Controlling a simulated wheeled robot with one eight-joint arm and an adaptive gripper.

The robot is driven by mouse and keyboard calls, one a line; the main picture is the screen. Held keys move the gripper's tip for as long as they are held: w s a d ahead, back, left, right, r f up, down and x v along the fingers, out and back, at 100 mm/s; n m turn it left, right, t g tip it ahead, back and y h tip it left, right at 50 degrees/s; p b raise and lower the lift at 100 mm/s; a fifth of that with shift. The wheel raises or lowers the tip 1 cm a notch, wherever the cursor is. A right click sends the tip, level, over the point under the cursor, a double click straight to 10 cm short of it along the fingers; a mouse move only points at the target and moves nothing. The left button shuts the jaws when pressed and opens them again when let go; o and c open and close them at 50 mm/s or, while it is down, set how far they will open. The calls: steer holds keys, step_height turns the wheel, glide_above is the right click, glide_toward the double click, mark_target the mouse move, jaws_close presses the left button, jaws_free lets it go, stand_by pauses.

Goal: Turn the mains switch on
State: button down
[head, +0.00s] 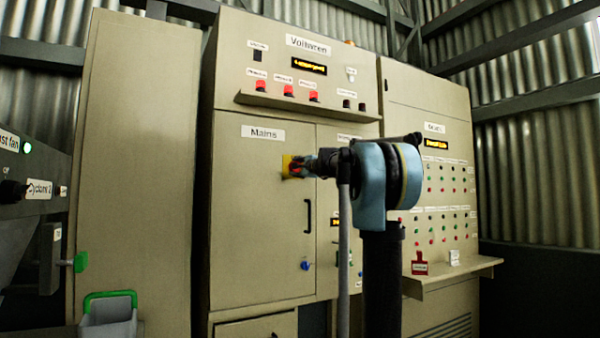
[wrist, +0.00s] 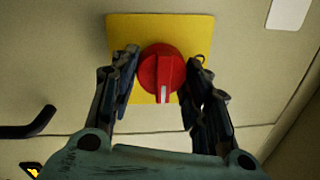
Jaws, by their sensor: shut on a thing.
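The mains switch is a round red knob (wrist: 160,70) on a square yellow plate (wrist: 122,32), set on the beige cabinet door labelled Mains (head: 262,133). In the head view the yellow plate (head: 286,164) shows at the tip of my gripper (head: 300,167), which hides most of the knob. In the wrist view my gripper (wrist: 160,80) has one finger on each side of the knob, closed on it. A white mark on the knob points toward the bottom of the wrist picture.
A black door handle (head: 308,216) is below and right of the switch; it also shows in the wrist view (wrist: 28,124). A ledge (head: 300,106) with red lamps juts out above. A shelf (head: 455,272) sticks out at the right. A green-handled container (head: 110,310) is at lower left.

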steer(key=shift+d+f, duration=0.1)
steer(key=c, duration=1.3)
jaws_free()
steer(key=o, duration=0.4)
steer(key=shift+w+f, duration=0.1)
steer(key=shift+w, duration=0.1)
steer(key=shift+o, duration=0.2)
steer(key=shift+s, duration=0.1)
steer(key=shift+s, duration=0.1)
steer(key=v, duration=1.1)
steer(key=shift+s+d, duration=0.2)
steer(key=shift+s, duration=0.1)
